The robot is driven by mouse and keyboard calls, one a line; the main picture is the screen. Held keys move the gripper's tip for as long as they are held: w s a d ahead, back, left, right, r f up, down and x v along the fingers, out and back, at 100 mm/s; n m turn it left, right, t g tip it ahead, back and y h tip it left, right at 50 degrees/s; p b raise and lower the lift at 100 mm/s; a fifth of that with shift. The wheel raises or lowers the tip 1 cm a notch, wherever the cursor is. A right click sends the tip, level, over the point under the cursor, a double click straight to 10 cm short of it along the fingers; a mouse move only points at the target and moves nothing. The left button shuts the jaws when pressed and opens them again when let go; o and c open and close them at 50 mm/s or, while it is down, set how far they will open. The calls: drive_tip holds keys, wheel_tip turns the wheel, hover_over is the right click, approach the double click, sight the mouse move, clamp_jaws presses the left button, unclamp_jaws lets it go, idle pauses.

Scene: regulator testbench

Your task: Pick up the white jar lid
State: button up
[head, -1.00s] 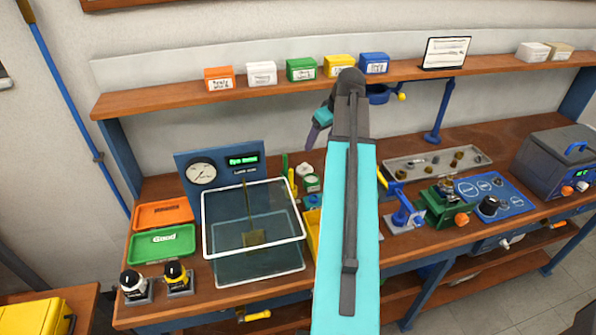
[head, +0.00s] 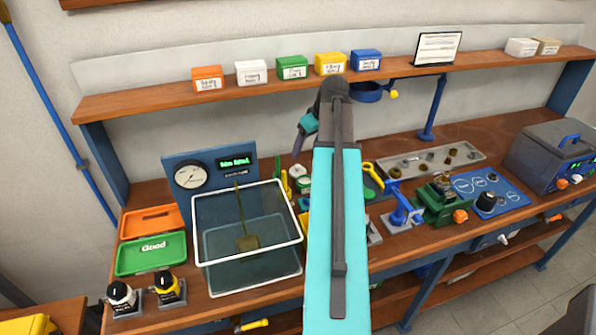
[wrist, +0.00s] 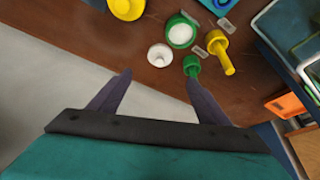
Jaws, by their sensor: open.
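The white jar lid (wrist: 160,55), a small round disc with a raised centre, lies on the brown wooden bench in the wrist view. It is beside a green jar (wrist: 181,32) with a white top surface. My gripper (wrist: 157,92) is open and empty, its two dark fingers spread apart below the lid in the picture. The lid lies beyond the fingertips, roughly midway between them, with no contact visible. In the head view my gripper (head: 299,145) shows beside the arm, above the bench; its fingertips are hard to make out there.
A clear tank with a white rim (head: 246,184) stands left of the arm. A shelf (head: 150,103) with small boxes runs behind.

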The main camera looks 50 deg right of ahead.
drive_tip(key=p, duration=0.2)
hover_over(299, 167)
drive_tip(key=s, duration=0.2)
drive_tip(key=shift+w+f, duration=0.2)
drive_tip(key=shift+f, duration=3.4)
drive_tip(key=shift+f, duration=0.1)
drive_tip(key=shift+p+x, duration=1.25)
drive_tip(key=shift+x, duration=1.25)
drive_tip(key=shift+s, duration=0.1)
drive_tip(key=c, duration=0.9)
drive_tip(key=shift+c, duration=0.2)
